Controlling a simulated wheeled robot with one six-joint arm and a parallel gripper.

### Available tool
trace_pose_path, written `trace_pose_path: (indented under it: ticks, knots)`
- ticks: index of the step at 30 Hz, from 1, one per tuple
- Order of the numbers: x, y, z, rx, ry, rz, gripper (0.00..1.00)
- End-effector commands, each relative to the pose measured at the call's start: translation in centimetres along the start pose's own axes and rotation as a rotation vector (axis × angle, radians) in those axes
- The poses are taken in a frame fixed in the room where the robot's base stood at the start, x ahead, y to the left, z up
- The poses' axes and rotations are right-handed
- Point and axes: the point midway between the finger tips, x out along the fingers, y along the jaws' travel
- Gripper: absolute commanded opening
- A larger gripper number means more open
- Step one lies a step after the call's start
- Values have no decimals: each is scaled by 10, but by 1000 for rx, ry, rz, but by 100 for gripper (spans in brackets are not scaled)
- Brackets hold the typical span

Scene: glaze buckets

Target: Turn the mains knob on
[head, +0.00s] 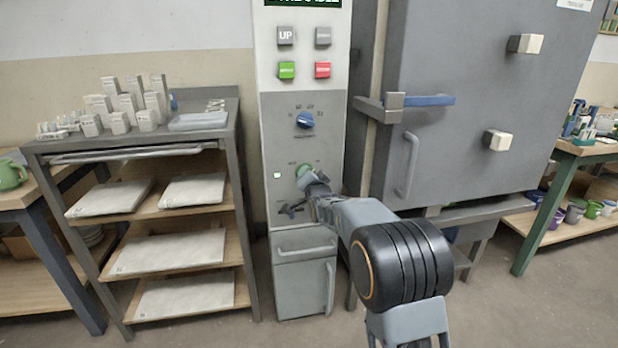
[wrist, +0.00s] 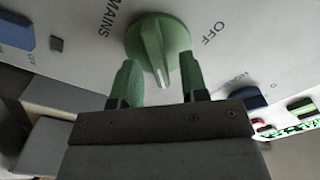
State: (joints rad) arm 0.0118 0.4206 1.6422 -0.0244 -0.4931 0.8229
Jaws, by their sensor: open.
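The mains knob (wrist: 157,42) is round and green with a raised grip bar, set in the pale panel of the control cabinet. In the wrist view, "MAINS" is printed to its left and "OFF" to its right. A pale mark shows on the bar's lower end, which points down between my fingers. My gripper (wrist: 160,84) is open, with one green finger on each side of that end and visible gaps. In the head view my gripper (head: 312,180) is at the knob (head: 303,170) and partly covers it. No "ON" label is readable.
A blue knob (head: 305,120) and several push buttons, including a green one (head: 287,70) and a red one (head: 322,70), are higher on the cabinet. A grey kiln (head: 480,100) with a blue-handled latch stands right. A shelf rack (head: 245,200) stands left.

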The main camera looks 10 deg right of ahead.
Motion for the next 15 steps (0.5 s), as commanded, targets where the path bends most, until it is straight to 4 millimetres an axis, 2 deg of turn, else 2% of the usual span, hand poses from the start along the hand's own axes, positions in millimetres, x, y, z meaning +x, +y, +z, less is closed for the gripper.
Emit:
trace_pose_path:
  ticks: [5,8,15]
  knots:
    - [-4,0,0,-1,-1,1,40]
    - [-13,-1,-1,-1,0,0,40]
    - [-57,-1,-2,0,-1,1,40]
